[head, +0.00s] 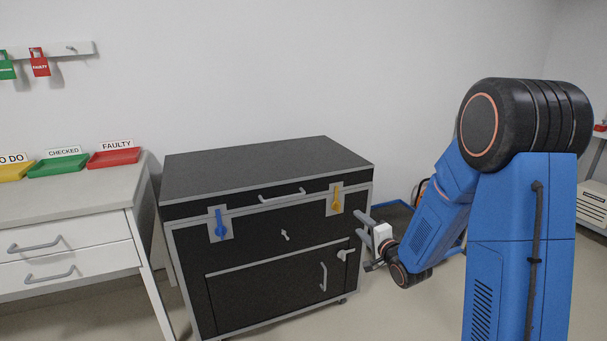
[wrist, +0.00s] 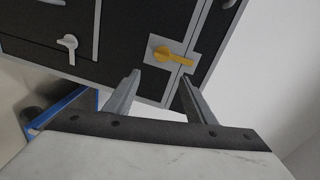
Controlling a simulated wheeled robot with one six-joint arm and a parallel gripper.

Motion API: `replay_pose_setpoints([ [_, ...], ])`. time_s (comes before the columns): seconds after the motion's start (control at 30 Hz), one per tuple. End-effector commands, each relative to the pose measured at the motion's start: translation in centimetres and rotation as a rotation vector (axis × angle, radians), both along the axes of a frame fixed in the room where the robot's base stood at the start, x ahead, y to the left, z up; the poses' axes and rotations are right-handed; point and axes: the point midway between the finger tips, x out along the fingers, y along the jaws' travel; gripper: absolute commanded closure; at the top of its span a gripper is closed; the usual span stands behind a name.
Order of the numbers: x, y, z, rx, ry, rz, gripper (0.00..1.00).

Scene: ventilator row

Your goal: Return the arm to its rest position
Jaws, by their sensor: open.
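My arm (head: 521,230) is blue with a black joint and stands at the right of the head view, bent down toward the black cabinet (head: 232,250). My gripper (head: 364,241) is near the cabinet's right front edge, low and to the right of the yellow latch (head: 337,199). In the wrist view my gripper (wrist: 159,76) has its two grey fingers apart with nothing held between them. The yellow latch (wrist: 172,56) shows just beyond the fingertips. I cannot tell the exact gap to the cabinet.
A blue latch (head: 218,224) is at the cabinet's left. A small grey handle (head: 345,254) sits on its lower door. A white drawer bench (head: 72,232) with yellow, green and red trays stands at left.

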Motion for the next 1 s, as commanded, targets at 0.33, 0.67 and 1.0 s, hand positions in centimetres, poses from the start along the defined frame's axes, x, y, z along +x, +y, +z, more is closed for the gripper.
replay_pose_setpoints([
  [0.33,-4.1,-2.1,4.0,-0.39,0.132,-0.053,0.5],
  [0.67,-10.9,-3.8,6.7,-0.701,0.295,-0.027,0.5],
  [1.0,-20.5,-4.6,8.6,-0.959,0.47,0.097,0.5],
])
